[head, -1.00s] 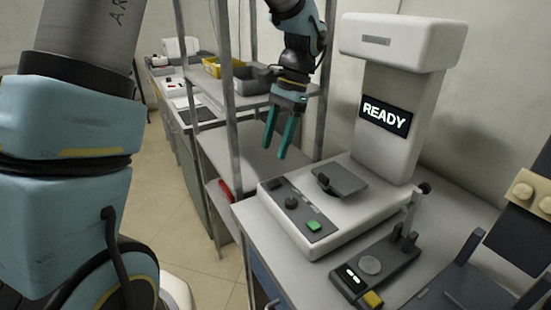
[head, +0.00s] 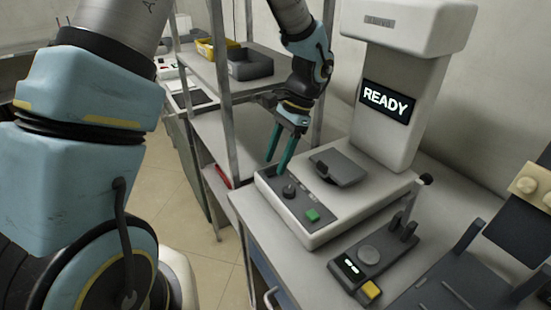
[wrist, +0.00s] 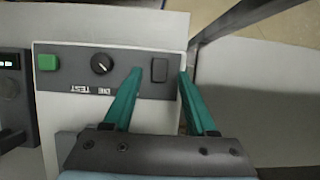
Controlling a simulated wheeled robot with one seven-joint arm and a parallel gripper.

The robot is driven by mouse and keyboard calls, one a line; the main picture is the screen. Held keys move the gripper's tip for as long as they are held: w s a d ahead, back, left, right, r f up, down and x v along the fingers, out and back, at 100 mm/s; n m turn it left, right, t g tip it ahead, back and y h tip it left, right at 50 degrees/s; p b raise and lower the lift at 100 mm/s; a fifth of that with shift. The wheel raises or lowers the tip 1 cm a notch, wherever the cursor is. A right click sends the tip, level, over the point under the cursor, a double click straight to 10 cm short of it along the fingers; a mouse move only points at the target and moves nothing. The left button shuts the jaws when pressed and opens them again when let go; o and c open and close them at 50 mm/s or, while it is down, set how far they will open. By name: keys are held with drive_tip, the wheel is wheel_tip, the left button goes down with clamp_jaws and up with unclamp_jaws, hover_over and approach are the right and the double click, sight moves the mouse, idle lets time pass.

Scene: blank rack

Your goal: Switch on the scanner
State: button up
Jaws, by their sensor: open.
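The scanner (head: 390,135) is a white machine with an overhanging head, a column with a lit READY display (head: 387,101), and a base. Its dark control panel (head: 300,205) carries a green button (head: 312,215), a round knob (head: 289,191) and, in the wrist view, a dark rocker switch (wrist: 159,70). The green button (wrist: 48,62) and the knob (wrist: 102,63) also show there. My gripper (head: 277,165) is open and empty at the panel's far end. In the wrist view its teal fingertips (wrist: 160,74) lie on either side of the rocker switch; I cannot tell whether they touch the panel.
A small dark device (head: 367,262) with a lit display and yellow button stands in front of the scanner. A dark stand (head: 455,290) is at the right. A metal rack (head: 222,80) with a yellow bin (head: 213,48) and a grey bin (head: 250,64) stands behind my gripper.

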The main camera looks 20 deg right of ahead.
drive_tip(key=shift+a+f, duration=0.2)
drive_tip(key=shift+f, duration=0.35)
clamp_jaws()
